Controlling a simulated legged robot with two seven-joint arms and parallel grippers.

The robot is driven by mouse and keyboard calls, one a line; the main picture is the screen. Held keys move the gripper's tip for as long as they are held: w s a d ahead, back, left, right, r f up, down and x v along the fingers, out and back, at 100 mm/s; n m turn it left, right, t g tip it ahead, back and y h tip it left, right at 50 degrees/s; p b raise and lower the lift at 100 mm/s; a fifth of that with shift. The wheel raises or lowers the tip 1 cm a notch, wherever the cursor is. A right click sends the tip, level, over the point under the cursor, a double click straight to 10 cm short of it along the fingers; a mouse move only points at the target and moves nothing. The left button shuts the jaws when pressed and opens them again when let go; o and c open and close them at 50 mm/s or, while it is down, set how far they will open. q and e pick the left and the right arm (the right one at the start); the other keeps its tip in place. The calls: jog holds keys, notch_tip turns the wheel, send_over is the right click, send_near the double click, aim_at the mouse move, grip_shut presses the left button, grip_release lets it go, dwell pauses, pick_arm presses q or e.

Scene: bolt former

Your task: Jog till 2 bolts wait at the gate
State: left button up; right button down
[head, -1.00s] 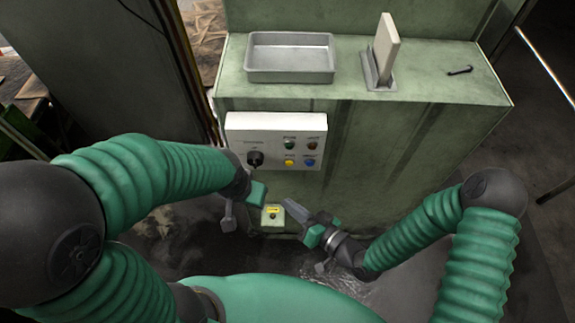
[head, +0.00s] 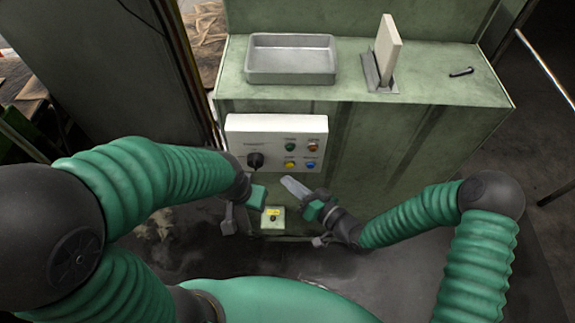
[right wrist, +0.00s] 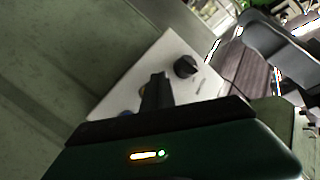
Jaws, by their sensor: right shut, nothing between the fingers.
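One dark bolt (head: 461,72) lies on the green machine's top, right of the upright pale plate (head: 388,42), possibly the gate. The white control panel (head: 240,132) on the front has a black knob (head: 255,160) and green (head: 290,147), orange-red (head: 314,147), yellow (head: 289,163) and blue (head: 311,164) buttons. My right gripper (head: 287,183) is shut and empty, just below the panel's buttons. In the right wrist view its dark fingers (right wrist: 155,88) overlap the panel, partly covering buttons; the knob (right wrist: 185,66) is clear. My left gripper (head: 246,204) hangs below the knob; its fingers are unclear.
An empty grey tray (head: 290,80) sits on the machine top, left of the plate. A small box with a yellow label (head: 272,214) is low on the front, between my grippers. A metal rail (head: 546,65) runs at the right.

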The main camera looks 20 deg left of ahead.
aim_at(290, 165)
jog(key=shift+w+d+r, duration=0.1)
jog(key=shift+w+d, duration=0.2)
jog(key=shift+w, duration=0.5)
jog(key=shift+a, duration=0.15)
jog(key=shift+a, duration=0.25)
jog(key=shift+d, duration=0.3)
jog(key=shift+a, duration=0.15)
jog(key=shift+w, duration=0.1)
dwell(0.5)
jog(key=shift+w+a, duration=0.1)
jog(key=shift+w, duration=0.15)
